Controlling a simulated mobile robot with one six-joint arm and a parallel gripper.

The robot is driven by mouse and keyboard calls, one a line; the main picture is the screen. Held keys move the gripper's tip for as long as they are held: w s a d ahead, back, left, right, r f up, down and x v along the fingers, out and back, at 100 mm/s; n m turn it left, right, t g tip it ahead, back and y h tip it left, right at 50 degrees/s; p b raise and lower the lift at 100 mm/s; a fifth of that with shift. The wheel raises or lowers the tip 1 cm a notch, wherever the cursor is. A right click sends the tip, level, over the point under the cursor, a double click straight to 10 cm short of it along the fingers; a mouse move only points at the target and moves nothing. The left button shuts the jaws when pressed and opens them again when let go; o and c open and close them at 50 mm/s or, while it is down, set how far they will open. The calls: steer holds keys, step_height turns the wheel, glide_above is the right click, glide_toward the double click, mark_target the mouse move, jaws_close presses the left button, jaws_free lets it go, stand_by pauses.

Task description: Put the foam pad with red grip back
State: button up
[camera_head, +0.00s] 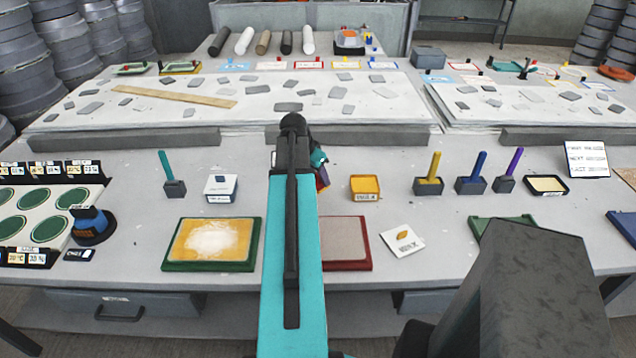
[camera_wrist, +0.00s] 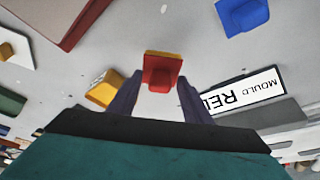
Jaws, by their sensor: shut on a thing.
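The foam pad with red grip (camera_wrist: 161,70) is between my fingertips in the wrist view, its red grip facing the camera and a thin yellow edge showing along the top. My gripper (camera_wrist: 160,92) is shut on it. The pad is over the grey table; I cannot tell how far above. In the head view, my arm hides most of the gripper (camera_head: 320,172), and only a small bit of red shows there. I cannot make out a place for this pad in either view.
A yellow box (camera_head: 365,187) stands right of my arm. Yellow (camera_head: 429,178), blue (camera_head: 472,178) and purple (camera_head: 509,175) handled holders stand further right. Green-edged (camera_head: 169,266) and red-edged (camera_head: 345,265) boards lie in front. A white labelled box (camera_head: 220,187) is to the left.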

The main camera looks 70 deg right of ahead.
mark_target(317, 180)
steer(key=shift+f, duration=0.1)
steer(key=shift+f+p, duration=0.75)
steer(key=shift+f, duration=0.9)
steer(key=shift+f, duration=0.15)
steer(key=o, duration=1)
steer(key=shift+r, duration=0.25)
steer(key=b+v, duration=0.2)
steer(key=v, duration=0.9)
steer(key=shift+a+r, duration=0.25)
steer(key=shift+r, duration=0.1)
